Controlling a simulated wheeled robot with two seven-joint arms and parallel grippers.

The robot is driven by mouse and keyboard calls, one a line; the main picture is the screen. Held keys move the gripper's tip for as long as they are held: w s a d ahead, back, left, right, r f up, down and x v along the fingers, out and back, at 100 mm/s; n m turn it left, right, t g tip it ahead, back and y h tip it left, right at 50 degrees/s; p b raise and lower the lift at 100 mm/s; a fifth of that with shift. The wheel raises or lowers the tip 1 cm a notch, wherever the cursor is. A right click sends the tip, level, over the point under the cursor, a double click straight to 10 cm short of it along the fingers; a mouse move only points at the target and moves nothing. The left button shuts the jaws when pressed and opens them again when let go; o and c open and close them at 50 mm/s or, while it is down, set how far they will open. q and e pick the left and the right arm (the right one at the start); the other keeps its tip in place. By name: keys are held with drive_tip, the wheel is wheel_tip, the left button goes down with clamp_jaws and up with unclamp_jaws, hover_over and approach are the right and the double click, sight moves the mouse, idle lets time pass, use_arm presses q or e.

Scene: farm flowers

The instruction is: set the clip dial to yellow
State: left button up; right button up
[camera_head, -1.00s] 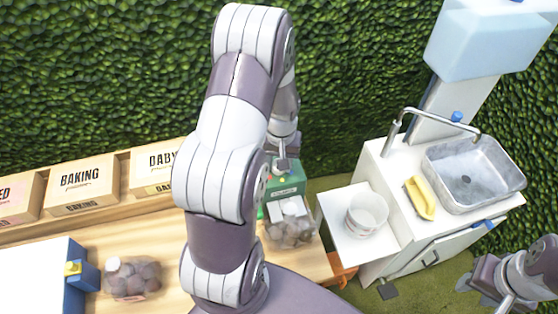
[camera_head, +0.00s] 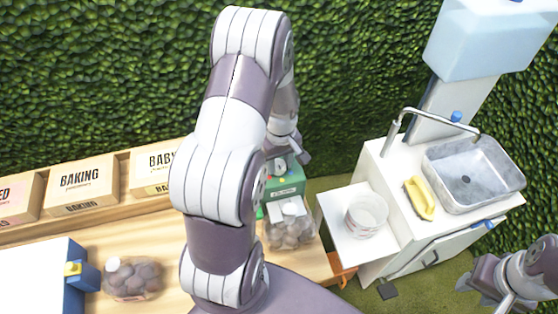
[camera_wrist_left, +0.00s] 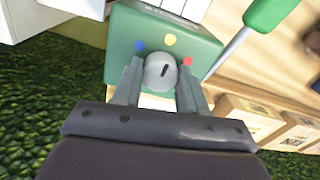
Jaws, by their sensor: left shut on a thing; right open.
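The clip dial is a round pale grey knob (camera_wrist_left: 160,73) on a green box (camera_wrist_left: 120,50) in the left wrist view. Blue (camera_wrist_left: 139,45), yellow (camera_wrist_left: 170,39) and red (camera_wrist_left: 187,61) dots surround it. Its short dark mark points roughly toward the yellow dot. My left gripper (camera_wrist_left: 161,82) is shut on the knob, one finger on each side. In the head view, the green box (camera_head: 286,188) stands on the bench beyond my left arm, which hides part of it. My right gripper (camera_head: 490,282) is open and empty at the lower right, far from the box.
A bag of round dark items (camera_head: 290,228) stands in front of the green box, and another (camera_head: 132,278) lies at left. A green-handled tool (camera_wrist_left: 262,18) is close beside the left gripper.

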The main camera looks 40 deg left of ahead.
sight(280, 163)
use_arm(q)
drive_tip(key=shift+w+r, duration=0.1)
drive_tip(key=o, duration=1.1)
drive_tip(key=shift+c, duration=0.2)
drive_tip(key=shift+r, duration=0.35)
wheel_tip(280, 163, up, 12)
drive_tip(key=b, duration=0.1)
drive_tip(key=shift+b, duration=0.4)
